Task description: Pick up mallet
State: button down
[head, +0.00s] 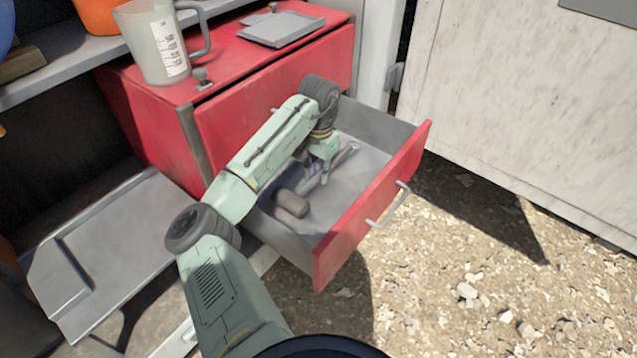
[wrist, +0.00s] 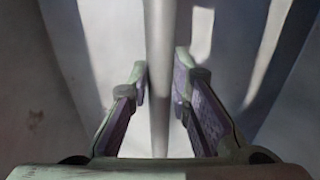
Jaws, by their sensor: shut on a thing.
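The mallet lies in the open red drawer; its dark brown, rounded head (head: 291,203) shows near the drawer's front left part. A pale grey rod, which looks like the mallet's handle (head: 345,156), runs away from it toward the upper right, partly hidden by my gripper. My gripper (head: 325,168) reaches down into the drawer from above. In the wrist view, my gripper's two fingers (wrist: 161,88) are on either side of the grey handle (wrist: 160,45) and shut on it. The mallet's head is not clear in the wrist view.
The drawer (head: 372,212) is pulled out of a red cabinet (head: 115,95), and its walls surround the gripper. A clear jug (head: 155,45) and a grey tray (head: 283,28) stand on the cabinet. A pale panel (head: 540,100) stands at right. Gravel ground (head: 440,290) is open in front.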

aim_at(319, 173)
notch_tip(319, 173, up, 13)
jog(key=shift+p, duration=0.35)
jog(key=shift+r, duration=0.1)
dwell(0.9)
